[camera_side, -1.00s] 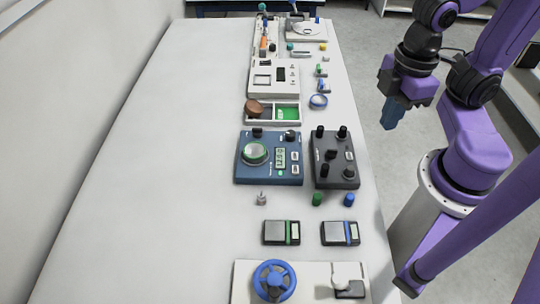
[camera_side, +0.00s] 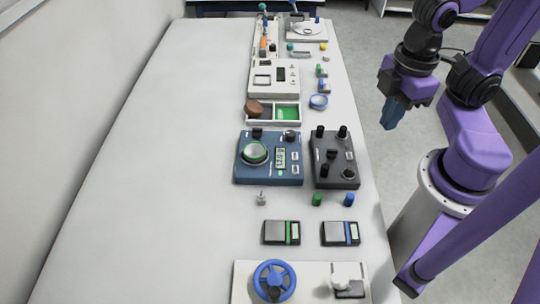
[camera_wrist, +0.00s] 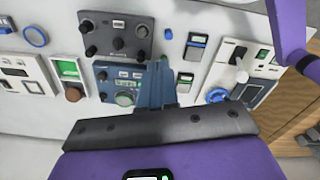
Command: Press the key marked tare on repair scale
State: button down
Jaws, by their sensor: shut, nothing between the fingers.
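A blue unit (camera_side: 270,177) with a round dish (camera_side: 254,153), a lit green display (camera_side: 281,158) and pale keys (camera_side: 295,156) sits mid-table. It also shows in the wrist view (camera_wrist: 103,86), partly hidden by my fingers. Two small flat scale-like devices lie nearer the camera, one with a green stripe (camera_side: 276,232), one with a blue stripe (camera_side: 335,232). No name or key marking is legible, so I cannot tell which is the repair scale. My gripper (camera_side: 389,124) is shut and empty, to the right of the table; its blue fingers fill the middle of the wrist view (camera_wrist: 157,88).
A dark knobbed box (camera_side: 336,172) stands right of the blue unit. Green (camera_side: 317,199) and blue (camera_side: 349,200) cylinders stand in front of it. A board with a blue handwheel (camera_side: 274,281) is nearest the camera. The table's left half (camera_side: 160,170) is clear.

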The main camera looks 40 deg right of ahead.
dwell(0.3)
jog(key=n+t, duration=0.9)
jog(key=n, duration=2.3)
send_over(297, 158)
notch_tip(297, 158, down, 10)
jog(key=shift+h, duration=0.4)
jog(key=shift+f, duration=0.15)
jog(key=shift+f, duration=4.3)
jog(key=shift+f, duration=0.1)
